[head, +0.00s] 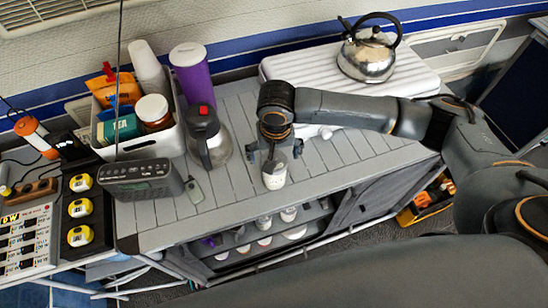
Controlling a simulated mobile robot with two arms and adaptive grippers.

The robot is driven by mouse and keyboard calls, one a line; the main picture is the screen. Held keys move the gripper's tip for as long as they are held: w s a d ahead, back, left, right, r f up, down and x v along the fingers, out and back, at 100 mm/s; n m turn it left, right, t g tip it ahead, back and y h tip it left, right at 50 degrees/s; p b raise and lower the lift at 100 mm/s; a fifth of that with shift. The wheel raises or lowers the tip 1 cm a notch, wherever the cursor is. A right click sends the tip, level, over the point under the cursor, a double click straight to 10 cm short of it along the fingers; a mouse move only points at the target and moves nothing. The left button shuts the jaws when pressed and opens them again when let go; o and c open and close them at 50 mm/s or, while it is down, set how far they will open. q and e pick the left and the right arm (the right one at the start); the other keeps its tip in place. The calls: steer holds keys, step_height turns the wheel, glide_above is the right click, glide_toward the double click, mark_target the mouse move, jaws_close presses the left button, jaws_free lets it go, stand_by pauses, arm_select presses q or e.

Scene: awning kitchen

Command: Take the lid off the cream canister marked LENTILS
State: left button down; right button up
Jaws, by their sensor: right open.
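A small cream canister (274,180) stands upright near the front edge of the slatted grey counter. Its marking is too small to read. The greyish top part of the canister, where a lid would be, sits right under my right gripper (273,151) and is partly hidden by it. My right gripper points down from above, its fingers open and spread to the left and right of the canister's top. I cannot tell whether a finger touches it. My left gripper is not in view.
A glass coffee pot (210,140) stands close on the left, beside a crate (160,148) of groceries and a purple canister (191,75). A dark radio (140,180) sits at the front left. A kettle (368,55) is at the back. Counter right of the canister is clear.

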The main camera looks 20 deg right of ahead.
steer(key=shift+s, duration=0.1)
jaws_close()
stand_by(0.5)
